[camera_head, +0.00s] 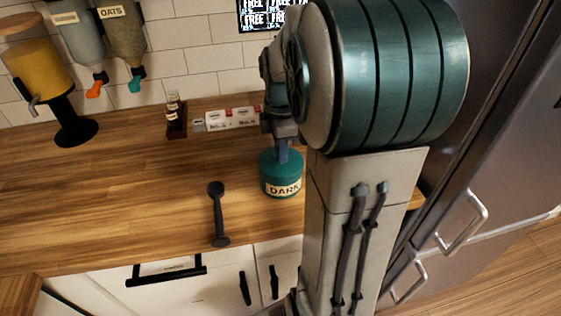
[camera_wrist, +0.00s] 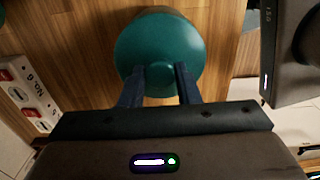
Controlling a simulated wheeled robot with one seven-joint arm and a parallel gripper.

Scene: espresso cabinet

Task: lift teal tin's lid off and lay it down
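The teal tin (camera_head: 281,184), labelled "DARK", stands upright on the wooden counter near its front edge. Its round teal lid (camera_wrist: 160,38) fills the upper middle of the wrist view and appears to sit on the tin. My gripper (camera_wrist: 160,72) reaches over the lid with its two dark blue fingers apart. The fingertips are at the near middle of the lid, one on each side of a teal part that looks like its knob. I cannot tell whether they press on it. In the head view my gripper (camera_head: 283,150) is just above the tin, partly hidden by my arm.
A black tamper-like tool (camera_head: 217,213) lies left of the tin. Behind are a white power strip (camera_head: 232,119) and a small dark rack with bottles (camera_head: 175,116). A yellow dispenser (camera_head: 43,77) stands at the back left. The counter between is clear.

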